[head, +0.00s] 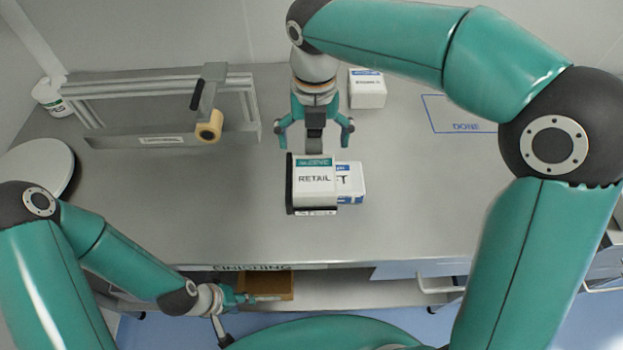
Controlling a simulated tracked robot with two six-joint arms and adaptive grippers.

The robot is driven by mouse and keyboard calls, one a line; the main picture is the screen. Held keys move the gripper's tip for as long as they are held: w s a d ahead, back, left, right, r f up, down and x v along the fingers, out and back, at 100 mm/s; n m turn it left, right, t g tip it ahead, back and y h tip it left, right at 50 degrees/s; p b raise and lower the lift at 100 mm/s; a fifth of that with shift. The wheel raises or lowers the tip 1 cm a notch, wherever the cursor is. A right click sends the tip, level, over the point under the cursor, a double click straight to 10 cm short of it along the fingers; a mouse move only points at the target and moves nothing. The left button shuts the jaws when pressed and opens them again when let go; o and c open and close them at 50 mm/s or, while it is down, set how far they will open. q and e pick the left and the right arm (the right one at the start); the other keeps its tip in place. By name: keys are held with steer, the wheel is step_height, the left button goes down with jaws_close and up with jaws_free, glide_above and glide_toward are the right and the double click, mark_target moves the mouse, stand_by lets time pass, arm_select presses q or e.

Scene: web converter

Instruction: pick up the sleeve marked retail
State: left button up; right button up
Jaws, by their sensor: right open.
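The sleeve marked RETAIL (314,179) is a white box with a green band along its upper edge. It sits near the middle of the grey table, in or against a black bracket (290,190) on its left. My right gripper (314,142) is just behind it in the picture, with its two teal fingers spread wide and nothing between them. I cannot tell how high above the sleeve it is. My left gripper (240,298) is low at the table's front edge, away from the sleeve; its fingers are too small to read.
A white and blue box (351,182), its label partly hidden, adjoins the sleeve's right side. Another white box (367,92) stands behind. A blue DONE outline (464,114) is empty. A metal frame (160,105) with a tan roll (209,126) stands left. A brown box (265,284) is below the front edge.

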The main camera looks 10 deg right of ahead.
mark_target(314, 177)
step_height(314, 177, down, 3)
steer(key=shift+f, duration=0.15)
steer(key=f, duration=0.3)
steer(key=f+p, duration=0.1)
steer(key=f, duration=0.1)
steer(key=shift+s+f, duration=0.35)
steer(key=shift+s, duration=0.05)
steer(key=shift+f, duration=0.35)
steer(key=shift+c, duration=0.3)
steer(key=c, duration=0.7)
steer(key=shift+r, duration=0.15)
